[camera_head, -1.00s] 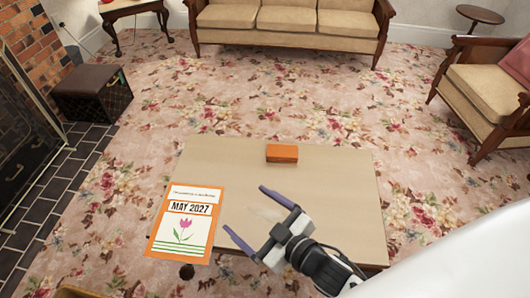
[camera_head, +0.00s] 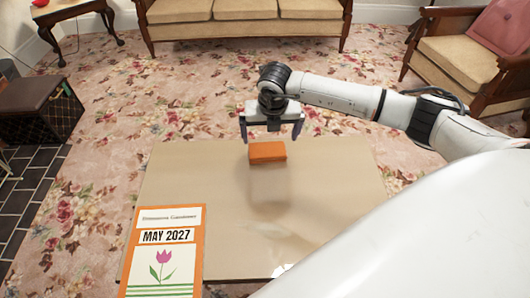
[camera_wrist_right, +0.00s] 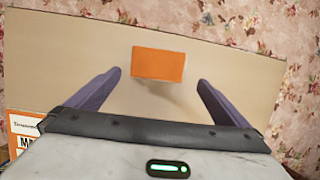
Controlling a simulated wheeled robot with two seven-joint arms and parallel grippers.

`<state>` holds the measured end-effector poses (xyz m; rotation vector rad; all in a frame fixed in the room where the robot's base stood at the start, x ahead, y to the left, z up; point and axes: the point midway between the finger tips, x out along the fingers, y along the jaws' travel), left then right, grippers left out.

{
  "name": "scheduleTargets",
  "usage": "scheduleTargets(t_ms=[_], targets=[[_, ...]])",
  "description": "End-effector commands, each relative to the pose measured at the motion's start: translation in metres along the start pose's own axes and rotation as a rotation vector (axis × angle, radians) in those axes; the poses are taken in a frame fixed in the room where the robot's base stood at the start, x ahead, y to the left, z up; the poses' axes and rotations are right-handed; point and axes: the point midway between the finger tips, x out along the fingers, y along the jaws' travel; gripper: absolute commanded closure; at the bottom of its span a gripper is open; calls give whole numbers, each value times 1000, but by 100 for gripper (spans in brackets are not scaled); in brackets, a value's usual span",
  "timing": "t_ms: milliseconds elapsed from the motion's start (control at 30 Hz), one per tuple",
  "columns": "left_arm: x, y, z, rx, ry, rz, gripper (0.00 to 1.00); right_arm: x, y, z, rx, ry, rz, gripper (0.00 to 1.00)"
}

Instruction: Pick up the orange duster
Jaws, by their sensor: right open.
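The orange duster (camera_head: 267,153), a small block shape, lies on the tan table near its far edge. My right gripper (camera_head: 272,138) is open and stands over the far side of the duster, its fingers spread to either side in the head view. In the right wrist view the duster (camera_wrist_right: 158,64) shows ahead of and between the two open purple-grey fingers (camera_wrist_right: 157,80), with nothing held. A gap between gripper and duster seems to remain, though its height is hard to tell. My left gripper is not in view.
The table (camera_head: 200,180) is mostly bare. A May 2027 tulip calendar (camera_head: 165,255) is at its near left corner.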

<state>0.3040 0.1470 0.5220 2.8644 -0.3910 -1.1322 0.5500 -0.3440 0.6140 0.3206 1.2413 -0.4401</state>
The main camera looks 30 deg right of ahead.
Motion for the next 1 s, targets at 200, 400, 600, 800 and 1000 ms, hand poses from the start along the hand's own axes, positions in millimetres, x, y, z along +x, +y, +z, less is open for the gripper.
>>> scheduleTargets(t_ms=[200,400,600,800,1000], targets=[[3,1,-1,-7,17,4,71,35,1,-1,-1,1,-1,0],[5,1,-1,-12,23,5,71,50,2,-2,-3,2,1,0],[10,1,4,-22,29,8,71,81,4,-2,-2,2,2,0],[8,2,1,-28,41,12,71,94,4,-1,-3,1,4,0],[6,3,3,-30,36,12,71,94,4,-1,-4,1,4,2]])
